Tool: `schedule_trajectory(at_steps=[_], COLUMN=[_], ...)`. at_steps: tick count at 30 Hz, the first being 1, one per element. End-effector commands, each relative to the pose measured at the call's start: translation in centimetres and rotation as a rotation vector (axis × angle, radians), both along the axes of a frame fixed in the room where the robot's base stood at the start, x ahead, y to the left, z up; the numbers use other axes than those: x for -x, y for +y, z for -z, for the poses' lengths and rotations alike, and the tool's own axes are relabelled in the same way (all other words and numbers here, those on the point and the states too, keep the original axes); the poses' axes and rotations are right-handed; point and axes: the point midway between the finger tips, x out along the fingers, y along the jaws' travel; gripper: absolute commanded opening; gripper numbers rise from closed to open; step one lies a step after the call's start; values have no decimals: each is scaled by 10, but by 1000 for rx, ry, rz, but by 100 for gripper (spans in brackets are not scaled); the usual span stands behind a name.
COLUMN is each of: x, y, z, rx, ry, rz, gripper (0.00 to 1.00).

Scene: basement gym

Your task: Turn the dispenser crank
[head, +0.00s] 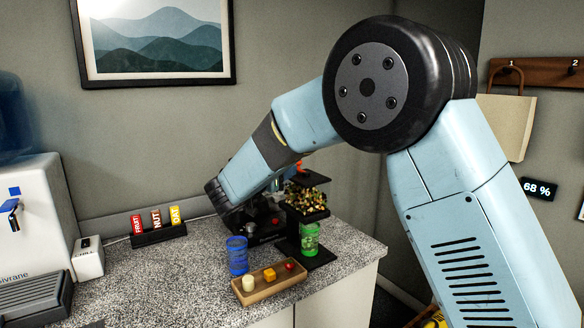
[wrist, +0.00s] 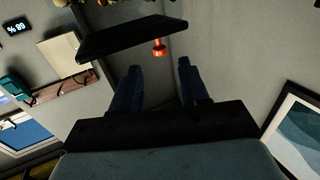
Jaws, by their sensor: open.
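The dispenser (head: 306,198) stands on the counter, black with a clear section full of mixed pieces. A green cup (head: 309,240) is under it. Its orange-red crank (head: 298,167) shows in small part beside my forearm in the head view. In the wrist view an orange-red knob (wrist: 159,48) hangs below a dark plate of the dispenser (wrist: 125,40). My gripper (wrist: 160,68) is open, its two blue fingers apart, with the knob beyond the gap between them. I see no contact.
A blue cup (head: 237,255) and a wooden tray (head: 292,281) with small blocks stand in front of the dispenser. A rack of bars (head: 158,235) and a water cooler (head: 30,220) are to the left.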

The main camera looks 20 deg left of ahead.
Motion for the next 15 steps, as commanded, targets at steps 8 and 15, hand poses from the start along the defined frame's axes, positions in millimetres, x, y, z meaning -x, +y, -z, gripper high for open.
schedule_trajectory(at_steps=[8, 15], x=[38, 47], y=[13, 16], z=[0, 0], rx=[-1, -1], ry=[0, 0], rz=[-1, -1], gripper=[44, 44])
